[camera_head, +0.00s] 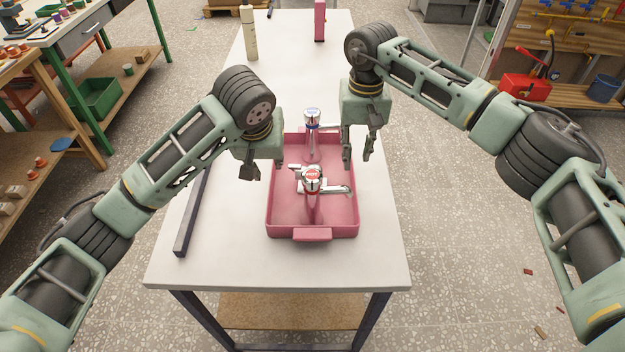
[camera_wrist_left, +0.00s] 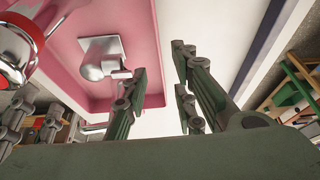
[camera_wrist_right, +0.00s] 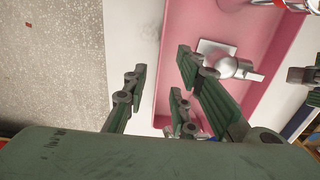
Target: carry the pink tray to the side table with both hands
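The pink tray (camera_head: 285,222) sits on the white table, with two chrome taps in it. One tap has a red top (camera_head: 312,178), the other a blue top (camera_head: 312,116). My left gripper (camera_head: 263,172) is at the tray's left wall, its fingers spread on either side of the rim in the left wrist view (camera_wrist_left: 163,88). My right gripper (camera_head: 357,160) is at the right wall, its fingers likewise apart around the rim in the right wrist view (camera_wrist_right: 160,85). Neither gripper is closed on the rim. I cannot tell which surface is the side table.
The long white table (camera_head: 375,262) holds a dark bar (camera_head: 189,220) at its left edge. A beige bottle (camera_head: 249,35) and a pink upright object (camera_head: 320,20) stand farther back. A green-framed workbench (camera_head: 85,40) is at left, and a wooden shelf unit (camera_head: 575,95) at right.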

